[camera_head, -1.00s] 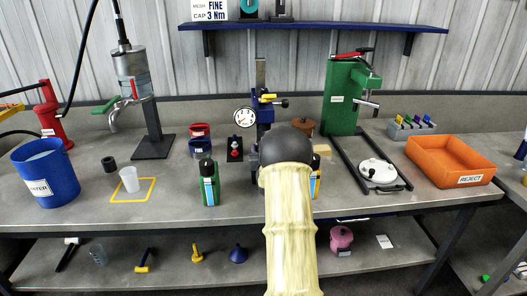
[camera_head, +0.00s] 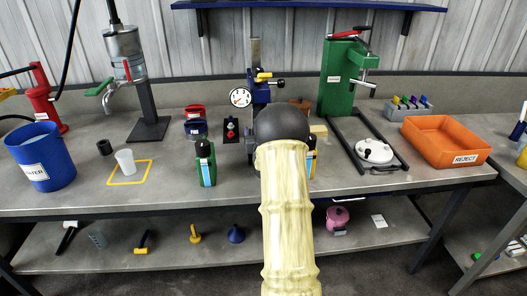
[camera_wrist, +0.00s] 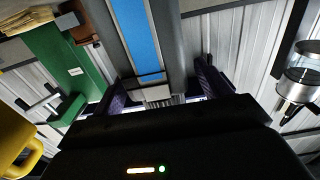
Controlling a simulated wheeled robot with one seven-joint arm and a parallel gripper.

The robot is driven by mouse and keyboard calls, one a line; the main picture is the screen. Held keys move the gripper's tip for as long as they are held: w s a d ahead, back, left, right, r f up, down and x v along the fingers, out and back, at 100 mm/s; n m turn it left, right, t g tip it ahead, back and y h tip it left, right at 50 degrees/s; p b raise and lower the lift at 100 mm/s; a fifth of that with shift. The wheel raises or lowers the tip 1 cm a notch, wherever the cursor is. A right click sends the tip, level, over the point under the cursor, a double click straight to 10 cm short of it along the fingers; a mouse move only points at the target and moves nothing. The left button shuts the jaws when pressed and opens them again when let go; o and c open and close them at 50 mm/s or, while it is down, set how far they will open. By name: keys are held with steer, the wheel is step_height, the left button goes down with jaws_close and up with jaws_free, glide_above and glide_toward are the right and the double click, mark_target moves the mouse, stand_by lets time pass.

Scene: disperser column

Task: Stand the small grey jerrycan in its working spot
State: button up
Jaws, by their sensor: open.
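I cannot tell whether this is the jerrycan's spot. In the wrist view my gripper (camera_wrist: 168,88) has its two dark fingers spread apart. No held thing is visible between them. In the head view my gripper is hidden behind my arm.
A green bottle (camera_head: 205,163) stands left of my arm, and another bottle is partly hidden by it. A blue water bucket (camera_head: 42,160) is at far left, an orange reject tray (camera_head: 440,143) at right. A green press (camera_head: 343,80) stands behind. A lower shelf (camera_head: 290,252) holds small tools.

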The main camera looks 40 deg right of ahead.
steer(key=b+v, duration=0.1)
steer(key=v, duration=1.4)
steer(key=shift+s, duration=0.3)
steer(key=shift+a, duration=0.2)
